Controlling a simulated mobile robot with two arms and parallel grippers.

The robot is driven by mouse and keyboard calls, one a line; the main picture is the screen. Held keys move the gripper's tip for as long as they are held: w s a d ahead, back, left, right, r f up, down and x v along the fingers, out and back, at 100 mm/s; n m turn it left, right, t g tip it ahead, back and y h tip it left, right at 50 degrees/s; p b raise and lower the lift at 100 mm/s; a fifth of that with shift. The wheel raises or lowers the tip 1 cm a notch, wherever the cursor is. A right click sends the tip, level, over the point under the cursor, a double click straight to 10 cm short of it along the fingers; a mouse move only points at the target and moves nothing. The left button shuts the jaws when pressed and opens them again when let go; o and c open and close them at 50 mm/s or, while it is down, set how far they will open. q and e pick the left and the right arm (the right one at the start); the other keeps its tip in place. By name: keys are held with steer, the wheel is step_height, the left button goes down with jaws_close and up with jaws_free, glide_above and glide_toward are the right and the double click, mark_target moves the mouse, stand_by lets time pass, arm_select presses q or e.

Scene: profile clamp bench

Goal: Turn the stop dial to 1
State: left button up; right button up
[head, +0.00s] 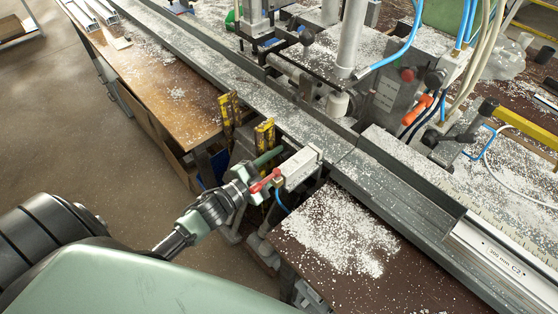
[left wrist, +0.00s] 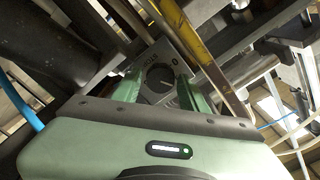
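The stop dial (left wrist: 160,80) is a dark round knob on a grey plate (left wrist: 178,58) in the left wrist view. Small marks on the plate and a thin pale pointer line on the knob are too small to read. My left gripper (left wrist: 160,92) points at the dial, with its two green fingers apart, one on each side of it. I cannot tell whether they touch it. In the head view my left gripper (head: 268,167) is at the near side of a light grey box (head: 299,165) below the rail, and the dial's face is hidden there. My right gripper is not in view.
A red lever (head: 264,181) shows close beside my left gripper. Yellow clamps (head: 265,133) stand just beyond it. A long steel rail (head: 300,125) crosses the bench. The brown bench top (head: 345,240) with white chips lies right of the gripper.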

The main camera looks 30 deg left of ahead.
arm_select(q)
steer(key=b+v, duration=0.1)
steer(key=v, duration=0.6)
steer(key=shift+s+a, duration=0.15)
steer(key=shift+s, duration=0.25)
